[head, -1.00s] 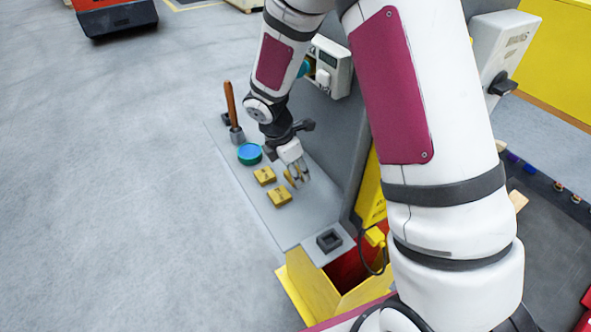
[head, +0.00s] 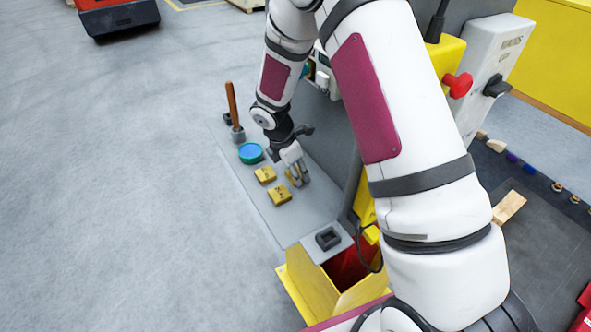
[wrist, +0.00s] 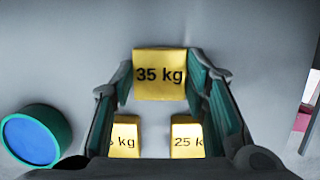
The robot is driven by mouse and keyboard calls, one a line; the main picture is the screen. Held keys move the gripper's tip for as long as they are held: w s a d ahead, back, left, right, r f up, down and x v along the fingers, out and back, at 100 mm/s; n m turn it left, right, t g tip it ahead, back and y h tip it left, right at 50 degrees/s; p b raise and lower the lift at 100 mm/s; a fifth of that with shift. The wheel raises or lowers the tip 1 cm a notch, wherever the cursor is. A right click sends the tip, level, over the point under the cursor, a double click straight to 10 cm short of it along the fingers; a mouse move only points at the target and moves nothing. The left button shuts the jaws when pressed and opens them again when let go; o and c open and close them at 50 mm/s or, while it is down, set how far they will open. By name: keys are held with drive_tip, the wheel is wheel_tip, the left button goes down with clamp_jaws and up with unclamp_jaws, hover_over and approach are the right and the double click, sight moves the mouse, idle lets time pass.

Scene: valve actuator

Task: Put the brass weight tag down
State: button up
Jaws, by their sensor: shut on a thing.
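My gripper (head: 299,177) is shut on a brass weight tag marked "35 kg" (wrist: 160,74), held between both fingers in the wrist view. In the head view the fingers mostly hide this tag. The gripper is low over the grey shelf (head: 300,222), to the right of two other brass tags. I cannot tell whether the held tag touches the shelf. One loose tag (head: 265,174) and another (head: 279,195) lie on the shelf. In the wrist view they show below the held tag, one partly reading "kg" (wrist: 125,141), the other "25 k" (wrist: 187,141).
A teal round container with a blue top (head: 250,153) stands left of the gripper. Behind it is a wooden-handled tool (head: 233,107). A dark square socket (head: 328,238) and an open yellow bin (head: 312,287) are nearer me. The grey panel rises close on the right.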

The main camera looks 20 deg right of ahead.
drive_tip(key=o, duration=1.2)
drive_tip(key=shift+f, duration=0.1)
